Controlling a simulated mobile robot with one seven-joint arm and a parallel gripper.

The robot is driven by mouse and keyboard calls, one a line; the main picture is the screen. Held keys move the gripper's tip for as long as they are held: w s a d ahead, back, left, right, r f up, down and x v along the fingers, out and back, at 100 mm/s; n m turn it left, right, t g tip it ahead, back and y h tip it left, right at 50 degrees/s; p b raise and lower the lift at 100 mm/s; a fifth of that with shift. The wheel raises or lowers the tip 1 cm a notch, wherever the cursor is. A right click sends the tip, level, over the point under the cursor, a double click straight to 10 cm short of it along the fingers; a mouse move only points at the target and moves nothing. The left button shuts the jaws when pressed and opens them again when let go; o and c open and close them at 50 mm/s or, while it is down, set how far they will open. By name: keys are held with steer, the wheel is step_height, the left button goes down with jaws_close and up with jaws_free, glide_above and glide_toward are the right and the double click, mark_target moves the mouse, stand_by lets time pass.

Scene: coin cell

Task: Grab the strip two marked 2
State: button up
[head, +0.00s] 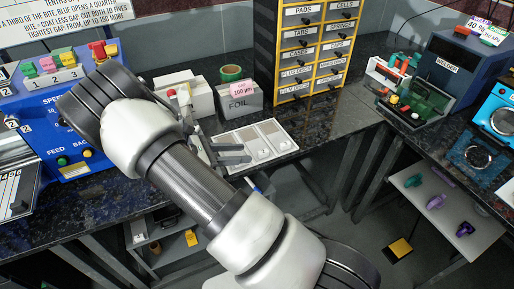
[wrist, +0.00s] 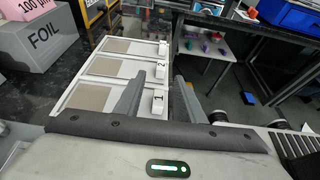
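Strip two, marked 2 (wrist: 112,68), is the middle of three flat strips, each a grey pad in a white frame with a numbered white tab. Its tab (wrist: 163,66) lies just past my fingertips in the wrist view. In the head view the strips (head: 258,142) lie on the dark bench, by its front edge. My gripper (wrist: 160,77) is open, its two fingers apart with nothing seen held. The tab marked 1 (wrist: 158,100) shows between the fingers, nearer to me. In the head view my gripper (head: 247,154) is at the near left of the strips.
The FOIL box (head: 239,103) stands behind the strips, with a drawer cabinet (head: 312,52) beyond. A blue machine (head: 60,110) is at the left and a welder (head: 452,66) at the right. A lower shelf (head: 445,205) holds purple and green parts.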

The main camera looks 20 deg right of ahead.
mark_target(262, 152)
steer(key=x, duration=0.8)
steer(key=shift+d+r+b, duration=0.1)
steer(key=shift+r+b, duration=0.1)
steer(key=shift+b, duration=0.15)
jaws_close()
